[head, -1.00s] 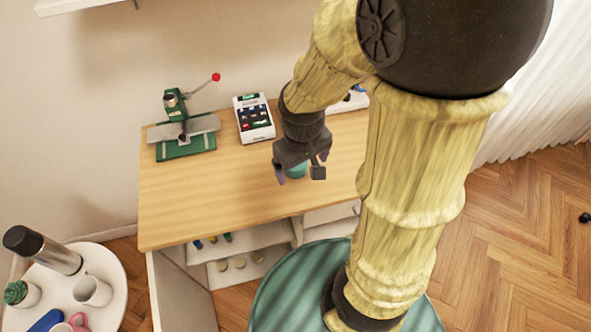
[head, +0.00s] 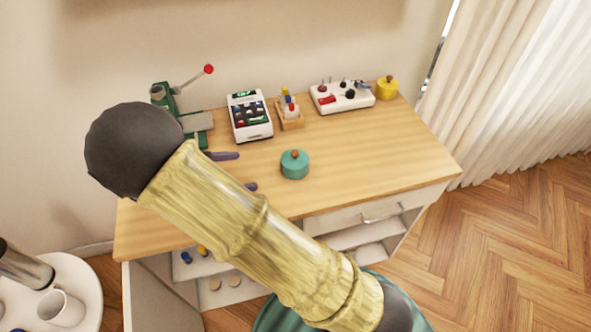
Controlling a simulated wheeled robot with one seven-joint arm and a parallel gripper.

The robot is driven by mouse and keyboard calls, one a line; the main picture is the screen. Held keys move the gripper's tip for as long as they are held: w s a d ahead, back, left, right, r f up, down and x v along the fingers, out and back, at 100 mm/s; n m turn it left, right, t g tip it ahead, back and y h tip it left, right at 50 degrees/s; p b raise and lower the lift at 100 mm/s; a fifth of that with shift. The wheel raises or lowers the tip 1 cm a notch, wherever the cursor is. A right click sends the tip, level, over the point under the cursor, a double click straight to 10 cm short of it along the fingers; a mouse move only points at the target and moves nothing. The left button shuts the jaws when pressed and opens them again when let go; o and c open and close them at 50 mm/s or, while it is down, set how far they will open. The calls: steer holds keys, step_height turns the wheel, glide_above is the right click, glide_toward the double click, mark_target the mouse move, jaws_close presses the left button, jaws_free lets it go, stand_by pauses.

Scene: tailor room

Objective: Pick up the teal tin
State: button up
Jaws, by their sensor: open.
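The teal tin (head: 294,167), round with a brown knob on its lid, stands upright on the wooden table (head: 370,160), near its middle. My gripper (head: 238,172) is to the left of the tin. Its two dark purple fingers are spread apart and point right, toward the tin, with a gap between them and it. The gripper's body is hidden behind my arm. Nothing shows between the fingers.
Behind the tin are a card terminal (head: 249,116), a small wooden stand with spools (head: 289,110), a white control box (head: 342,97) and a yellow tin (head: 387,88). A green press (head: 165,95) stands at back left. The table right of the teal tin is clear.

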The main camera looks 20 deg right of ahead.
mark_target(284, 166)
steer(key=x, duration=1.2)
steer(key=shift+d+b, duration=0.15)
steer(key=shift+b, duration=0.2)
steer(key=x, duration=0.5)
steer(key=shift+w+f, duration=0.2)
steer(key=shift+w, duration=0.05)
steer(key=shift+c, duration=0.2)
steer(key=c, duration=1.1)
